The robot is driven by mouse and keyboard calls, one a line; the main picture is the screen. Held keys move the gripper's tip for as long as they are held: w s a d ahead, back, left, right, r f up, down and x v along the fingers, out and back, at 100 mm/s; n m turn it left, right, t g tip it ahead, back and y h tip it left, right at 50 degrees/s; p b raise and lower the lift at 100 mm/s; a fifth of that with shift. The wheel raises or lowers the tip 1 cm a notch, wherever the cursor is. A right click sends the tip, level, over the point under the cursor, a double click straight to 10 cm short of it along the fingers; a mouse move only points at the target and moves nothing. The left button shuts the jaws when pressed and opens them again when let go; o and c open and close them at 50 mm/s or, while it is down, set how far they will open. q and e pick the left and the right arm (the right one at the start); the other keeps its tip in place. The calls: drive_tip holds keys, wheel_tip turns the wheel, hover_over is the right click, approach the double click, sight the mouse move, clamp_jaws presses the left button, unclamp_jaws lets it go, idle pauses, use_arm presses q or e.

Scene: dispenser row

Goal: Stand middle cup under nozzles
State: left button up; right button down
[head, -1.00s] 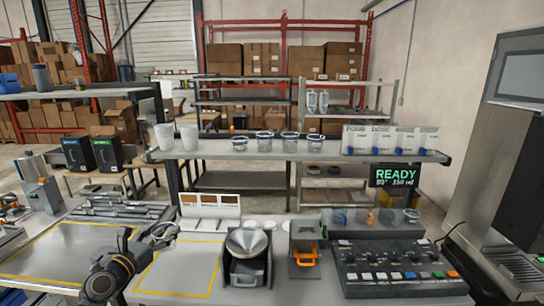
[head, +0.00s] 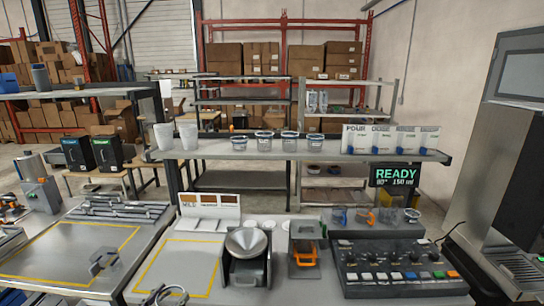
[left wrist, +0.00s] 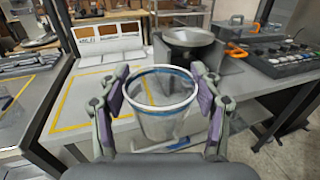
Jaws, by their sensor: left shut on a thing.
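A clear cup with a blue band under its rim (left wrist: 165,118) stands upright between the fingers of my left gripper (left wrist: 162,98) in the left wrist view. The fingers are shut on its sides, and it appears in front of the table's near edge. In the head view my left gripper (head: 166,296) is cut off by the bottom edge, below the yellow-outlined area; the cup is hard to make out there. Several small clear cups (head: 364,216) sit behind the button panel. Which parts are the nozzles, I cannot tell. My right gripper is not in view.
A metal funnel device (head: 247,262) and a unit with an orange handle (head: 304,254) stand right of the yellow-outlined area (head: 180,268), which is bare. A button panel (head: 400,272) is at the right. The shelf above (head: 215,153) bears tubs and white cups.

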use_arm(q)
drive_tip(key=shift+s+d+f+n+y, duration=0.2)
drive_tip(key=shift+s+d+f, duration=0.1)
drive_tip(key=shift+s, duration=0.2)
drive_tip(key=shift+s+d+f+n+y, duration=0.1)
drive_tip(key=shift+s+d+f+y, duration=0.15)
drive_tip(key=shift+s, duration=0.2)
drive_tip(key=d+f+n+t+y+b, duration=0.1)
drive_tip(key=d+n+y, duration=0.2)
drive_tip(key=d+y, duration=0.35)
wheel_tip(320, 180, down, 7)
drive_tip(key=d+h+b, duration=0.1)
drive_tip(key=b, duration=0.5)
drive_tip(key=shift+r+h, duration=0.15)
drive_tip(key=shift+h, duration=0.15)
drive_tip(key=shift+s+d+f, duration=0.1)
drive_tip(key=shift+s+f, duration=1.4)
drive_tip(key=shift+s, duration=0.05)
